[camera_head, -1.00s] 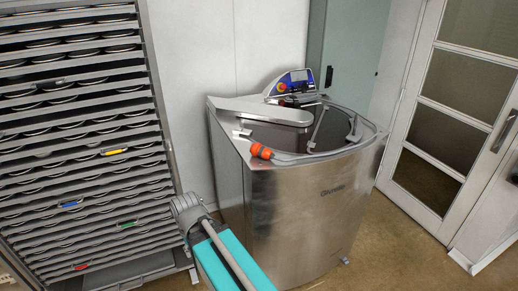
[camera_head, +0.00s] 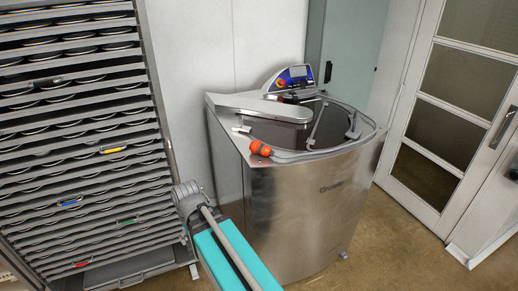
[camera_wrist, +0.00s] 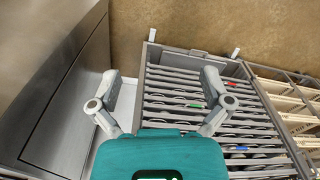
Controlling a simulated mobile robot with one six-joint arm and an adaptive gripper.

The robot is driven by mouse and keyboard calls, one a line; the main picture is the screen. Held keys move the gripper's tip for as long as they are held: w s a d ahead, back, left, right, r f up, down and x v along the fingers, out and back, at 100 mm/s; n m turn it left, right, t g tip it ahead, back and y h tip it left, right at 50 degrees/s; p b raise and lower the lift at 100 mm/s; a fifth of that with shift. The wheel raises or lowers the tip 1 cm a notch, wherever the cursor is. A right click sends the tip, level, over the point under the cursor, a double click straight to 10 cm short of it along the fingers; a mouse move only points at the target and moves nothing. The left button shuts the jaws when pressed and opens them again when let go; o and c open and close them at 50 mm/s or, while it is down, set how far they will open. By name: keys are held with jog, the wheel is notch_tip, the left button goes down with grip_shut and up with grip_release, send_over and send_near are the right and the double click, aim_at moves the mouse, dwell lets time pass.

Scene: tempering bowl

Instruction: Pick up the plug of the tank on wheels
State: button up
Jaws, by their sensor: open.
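The tank on wheels (camera_head: 300,205) is a tall brushed-steel body with an open round bowl at its top, in the middle of the head view. An orange piece with a dark end (camera_head: 261,148), which looks like the plug, lies on the left front rim of its top. My gripper (camera_wrist: 161,78) shows in the wrist view with its two fingers spread wide and nothing between them. In that view a steel surface (camera_wrist: 55,95) at the left looks like the tank's side. The orange piece does not show there, and my gripper is apart from it.
A tall rack of trays (camera_head: 80,150) stands left of the tank and also shows below my gripper in the wrist view (camera_wrist: 175,100). A control panel (camera_head: 290,80) rises at the tank's back. A glazed door (camera_head: 440,110) is at the right. Brown floor (camera_head: 400,255) is clear in front.

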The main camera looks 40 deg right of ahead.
jog(key=w+d+r+n+t+p, duration=0.1)
jog(key=w+d+r+p, duration=0.35)
jog(key=d, duration=0.45)
jog(key=w+d+r+n+t+p, duration=0.1)
jog(key=w+d+r+t+p, duration=0.1)
jog(key=w+d+r+p, duration=0.5)
jog(key=n+t+h+p, duration=0.2)
jog(key=p, duration=0.3)
send_near(267, 148)
jog(key=shift+v, duration=0.9)
jog(key=shift+w+f, duration=0.1)
jog(key=b+x, duration=0.7)
jog(key=x, duration=0.1)
jog(key=shift+w+f, duration=0.1)
jog(key=shift+b+x, duration=2.5)
jog(key=shift+x, duration=0.1)
jog(key=c, duration=1.1)
